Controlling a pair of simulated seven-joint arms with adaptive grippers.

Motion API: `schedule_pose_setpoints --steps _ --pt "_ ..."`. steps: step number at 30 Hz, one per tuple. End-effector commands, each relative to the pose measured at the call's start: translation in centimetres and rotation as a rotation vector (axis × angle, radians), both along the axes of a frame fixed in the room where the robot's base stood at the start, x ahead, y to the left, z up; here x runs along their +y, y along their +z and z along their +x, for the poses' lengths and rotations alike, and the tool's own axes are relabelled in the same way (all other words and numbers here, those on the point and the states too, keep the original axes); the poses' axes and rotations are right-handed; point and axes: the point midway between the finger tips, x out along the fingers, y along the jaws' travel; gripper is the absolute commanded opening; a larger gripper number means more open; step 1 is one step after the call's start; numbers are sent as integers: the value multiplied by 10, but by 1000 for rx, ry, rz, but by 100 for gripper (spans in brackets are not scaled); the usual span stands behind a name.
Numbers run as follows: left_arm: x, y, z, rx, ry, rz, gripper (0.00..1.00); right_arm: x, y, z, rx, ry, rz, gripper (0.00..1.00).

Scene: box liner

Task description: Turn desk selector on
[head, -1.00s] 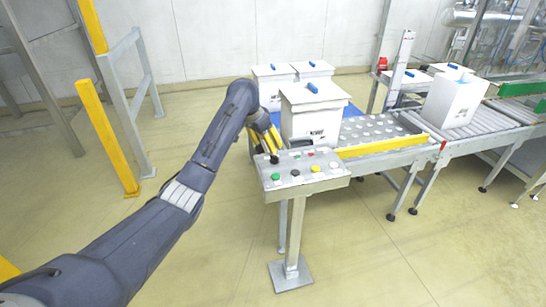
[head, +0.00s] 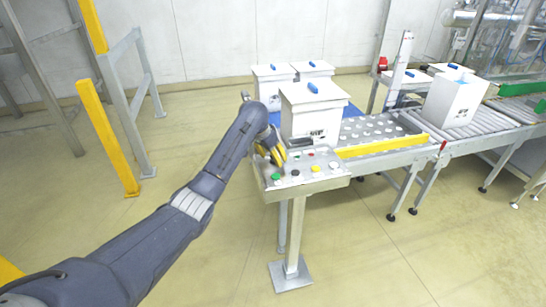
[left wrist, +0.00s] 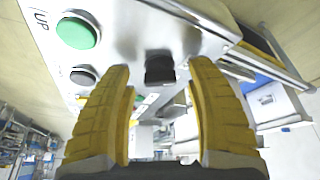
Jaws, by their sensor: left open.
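The desk is a grey control panel (head: 303,186) on a metal post in the head view. In the left wrist view its silver face holds a black selector knob (left wrist: 159,68), a green button (left wrist: 77,33) and a dark button (left wrist: 83,75). My left gripper (head: 276,157) is over the panel's left rear part, with yellow fingers pointing at the panel. In the left wrist view the fingers are open, with the knob showing between their tips. I cannot tell whether they touch it. In the head view the gripper hides the knob. My right gripper is not in view.
The conveyor (head: 380,130) with a yellow edge runs off to the right. A yellow post (head: 107,130) and grey frame stand at the left. The floor around the panel is clear.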

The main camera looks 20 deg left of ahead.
Motion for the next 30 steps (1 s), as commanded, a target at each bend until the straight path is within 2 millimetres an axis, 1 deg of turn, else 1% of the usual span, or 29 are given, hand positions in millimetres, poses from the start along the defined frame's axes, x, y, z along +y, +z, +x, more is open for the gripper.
schedule_pose_setpoints --steps 2,15,17,30 --pt "0 0 0 0 0 0 57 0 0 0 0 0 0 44" --pt "0 0 0 0 0 0 6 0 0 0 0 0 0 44" --pt "0 0 0 1 0 0 0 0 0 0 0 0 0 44" --pt "1 -3 -1 5 -4 3 0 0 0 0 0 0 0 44"
